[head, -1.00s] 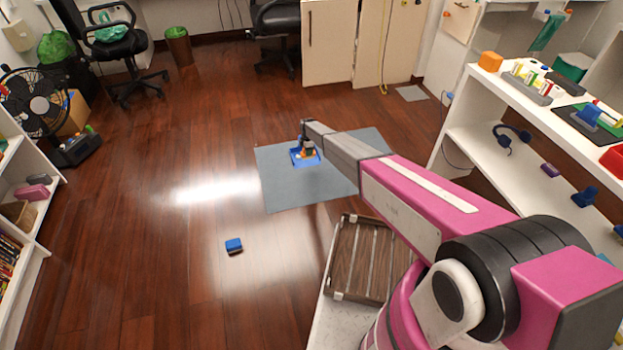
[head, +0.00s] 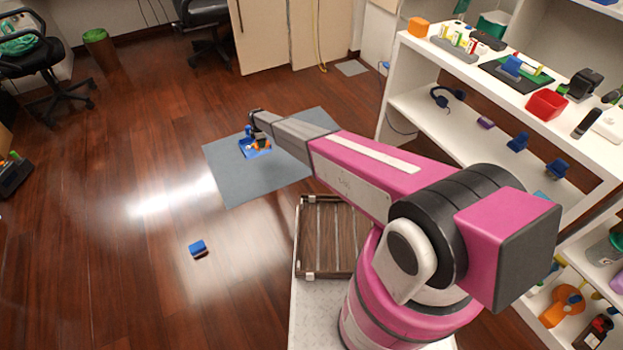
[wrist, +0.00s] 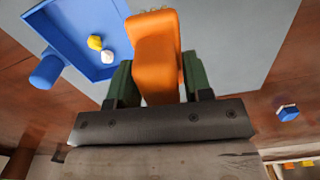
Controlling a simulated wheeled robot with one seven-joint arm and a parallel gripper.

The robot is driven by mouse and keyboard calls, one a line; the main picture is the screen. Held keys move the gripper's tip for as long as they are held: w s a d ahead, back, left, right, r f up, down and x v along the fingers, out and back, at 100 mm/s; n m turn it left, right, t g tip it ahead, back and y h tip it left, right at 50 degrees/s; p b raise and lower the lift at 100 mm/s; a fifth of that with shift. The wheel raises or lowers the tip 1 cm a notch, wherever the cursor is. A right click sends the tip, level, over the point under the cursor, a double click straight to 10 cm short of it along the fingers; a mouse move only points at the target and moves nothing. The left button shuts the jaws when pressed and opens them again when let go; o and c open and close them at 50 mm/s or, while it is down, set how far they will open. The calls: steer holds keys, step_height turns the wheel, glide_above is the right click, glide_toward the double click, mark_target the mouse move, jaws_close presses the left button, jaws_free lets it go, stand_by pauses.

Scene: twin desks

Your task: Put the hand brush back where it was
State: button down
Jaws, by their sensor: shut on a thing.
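The hand brush, seen as an orange block (wrist: 156,58), is between the dark green fingers of my gripper (wrist: 158,84) in the wrist view. My gripper is shut on it. In the head view my gripper (head: 258,135) is small and far off, over the grey mat, with a bit of orange (head: 263,146) at its tip. A blue dustpan (wrist: 75,35) with a yellow and a white bit in it lies beside and beyond the brush. The dustpan (head: 250,153) also shows under my gripper in the head view. The brush's bristles are not clearly visible.
The grey mat (head: 225,180) lies on the wooden floor. A blue block (head: 198,248) sits on open floor nearer me. A white shelf unit (head: 405,75) with many items stands at right. A slatted brown crate (head: 325,235) is near my base. Floor at left is mostly clear.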

steer(key=s+d+r+m, duration=0.2)
steer(key=s+d+m, duration=1.4)
steer(key=s+d, duration=0.95)
steer(key=shift+m, duration=0.3)
steer(key=shift+w+d+f, duration=1.35)
steer(key=shift+d+f, duration=0.2)
steer(key=shift+f, duration=0.35)
steer(key=shift+w+d+f, duration=1.4)
steer(key=shift+d+f, duration=0.15)
steer(key=shift+f, duration=0.35)
steer(key=shift+w+d+f, duration=1.35)
steer(key=shift+d+f, duration=0.2)
steer(key=shift+f, duration=0.35)
steer(key=shift+f, duration=0.1)
steer(key=c, duration=0.5)
jaws_free()
steer(key=shift+c, duration=0.2)
